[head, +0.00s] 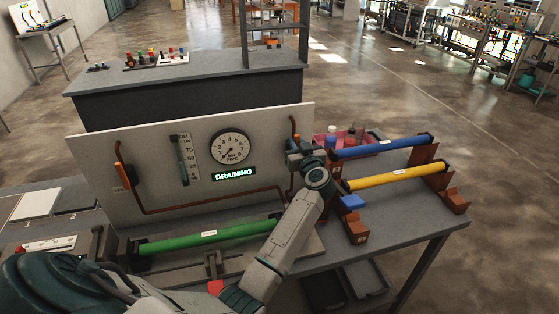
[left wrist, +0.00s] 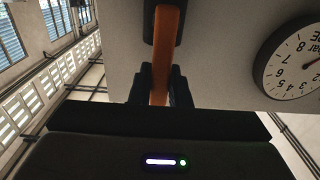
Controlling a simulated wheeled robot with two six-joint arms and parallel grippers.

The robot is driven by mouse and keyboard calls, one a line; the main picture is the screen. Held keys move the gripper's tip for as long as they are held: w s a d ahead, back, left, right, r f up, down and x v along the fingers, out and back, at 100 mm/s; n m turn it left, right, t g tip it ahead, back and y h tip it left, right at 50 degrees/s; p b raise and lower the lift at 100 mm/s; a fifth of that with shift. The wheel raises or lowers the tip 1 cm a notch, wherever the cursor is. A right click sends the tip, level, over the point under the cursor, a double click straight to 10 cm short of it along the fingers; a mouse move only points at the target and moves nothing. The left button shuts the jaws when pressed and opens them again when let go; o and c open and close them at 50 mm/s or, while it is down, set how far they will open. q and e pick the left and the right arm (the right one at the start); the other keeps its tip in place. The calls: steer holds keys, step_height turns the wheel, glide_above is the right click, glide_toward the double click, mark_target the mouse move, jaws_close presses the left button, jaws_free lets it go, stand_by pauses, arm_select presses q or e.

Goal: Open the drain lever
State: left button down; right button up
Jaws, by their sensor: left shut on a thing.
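The grey board (head: 90,165) stands upright on the bench. The drain lever (head: 294,132), orange, is on its right side by the copper pipe. My left gripper (head: 302,156) is at this lever; in the left wrist view its dark fingers (left wrist: 164,90) are shut on the orange handle (left wrist: 163,55). The handle runs down between the fingers from a dark mount. The lit green sign (head: 234,174) reads DRAINING. Above it is a round gauge (head: 230,147), which also shows upside down in the left wrist view (left wrist: 295,65). My right gripper is not in view.
A second orange lever (head: 121,173) is at the board's left, and a level scale (head: 185,158) beside the gauge. A green tube (head: 205,238) lies in front. Blue (head: 385,146) and yellow (head: 395,178) tubes rest on brown holders to the right, near a pink bin (head: 335,150).

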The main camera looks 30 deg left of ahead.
arm_select(q)
steer(key=c, duration=1.3)
jaws_free()
steer(key=shift+v, duration=3.55)
steer(key=shift+w+f, duration=0.1)
